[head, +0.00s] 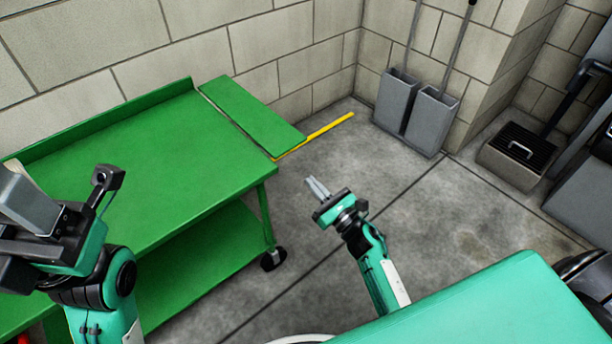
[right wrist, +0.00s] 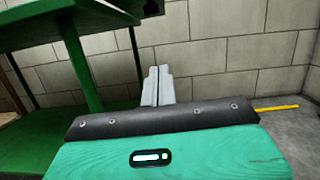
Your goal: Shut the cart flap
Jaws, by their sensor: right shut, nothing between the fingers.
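The green cart (head: 150,140) stands at the left against the wall. Its green flap (head: 252,112) extends outward from the right end of the top, roughly level with it, with a dark seam between them. My right gripper (head: 317,187) is shut and empty, in front of and to the right of the flap, apart from the cart. In the right wrist view its fingers (right wrist: 157,87) are together, with a cart leg (right wrist: 82,62) to their left. My left gripper (head: 65,215) is over the cart's left part; its finger opening is unclear.
A yellow strip (head: 315,135) runs outward beside the flap's front corner. Two grey bins (head: 412,112) with handles stand in the wall corner. A dark box (head: 517,155) lies farther right. Open floor surrounds my right gripper. A caster (head: 273,259) is under the cart's front corner.

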